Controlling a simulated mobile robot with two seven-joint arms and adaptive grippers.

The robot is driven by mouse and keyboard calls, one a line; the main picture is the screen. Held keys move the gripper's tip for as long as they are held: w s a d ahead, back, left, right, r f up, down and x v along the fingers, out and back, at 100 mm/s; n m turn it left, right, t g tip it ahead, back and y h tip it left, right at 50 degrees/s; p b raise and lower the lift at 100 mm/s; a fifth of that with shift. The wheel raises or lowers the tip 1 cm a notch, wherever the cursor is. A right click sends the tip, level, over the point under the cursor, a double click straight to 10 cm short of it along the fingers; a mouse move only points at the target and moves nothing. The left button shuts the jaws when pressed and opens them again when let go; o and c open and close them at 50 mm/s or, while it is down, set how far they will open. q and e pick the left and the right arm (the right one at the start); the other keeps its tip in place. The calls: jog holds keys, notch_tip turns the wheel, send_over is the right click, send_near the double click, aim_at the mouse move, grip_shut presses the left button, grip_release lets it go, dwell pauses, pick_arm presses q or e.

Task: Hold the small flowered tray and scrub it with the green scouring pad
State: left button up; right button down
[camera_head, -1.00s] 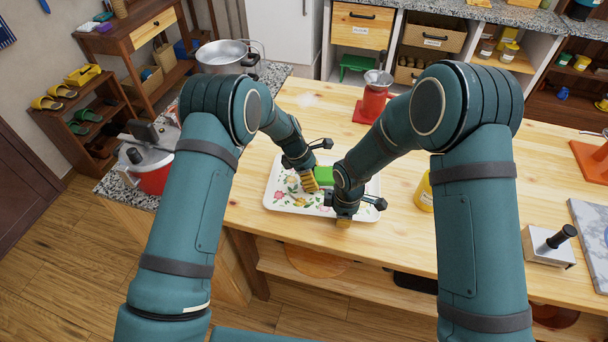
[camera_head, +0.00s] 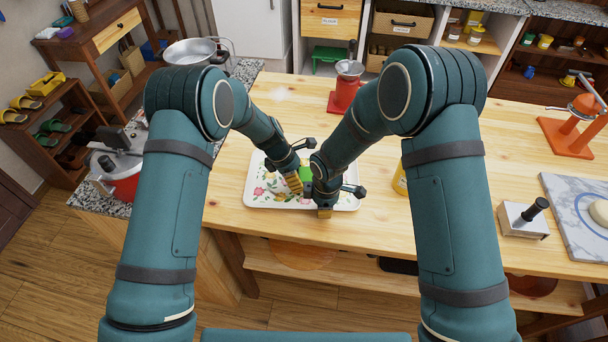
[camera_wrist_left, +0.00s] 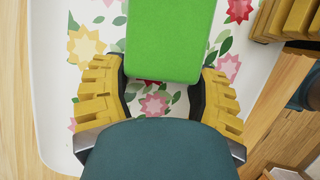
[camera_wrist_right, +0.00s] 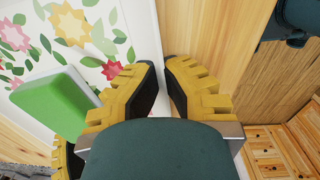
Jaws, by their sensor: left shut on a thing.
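The small flowered tray (camera_head: 256,198), white with pink, yellow and green printed flowers, lies on the wooden counter. My left gripper (camera_wrist_left: 158,95) is shut on the green scouring pad (camera_wrist_left: 170,40), which is over the tray's flowered surface; whether it touches cannot be told. The pad shows partly in the head view (camera_head: 306,175), largely hidden by the grippers. My right gripper (camera_wrist_right: 163,65) is at the tray's front rim with its fingers close together and the rim running between them. The pad also shows left of it in the right wrist view (camera_wrist_right: 55,105).
A red grinder (camera_head: 346,90) stands behind the tray. A yellow container (camera_head: 399,182) is beside my right arm. A pot (camera_head: 196,52) stands at the back left.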

aim_at(305, 179)
pick_arm(q)
jog(key=shift+w+a, duration=0.1)
jog(key=shift+a, duration=4.2)
jog(key=shift+s+d, duration=0.2)
jog(key=shift+d, duration=5.3)
jog(key=shift+s+a, duration=0.15)
jog(key=shift+s, duration=1.05)
jog(key=shift+w+a, duration=0.15)
jog(key=shift+a, duration=5.45)
jog(key=shift+d, duration=5.6)
notch_tip(305, 179, up, 2)
jog(key=shift+d+r, duration=0.1)
jog(key=shift+r, duration=2.95)
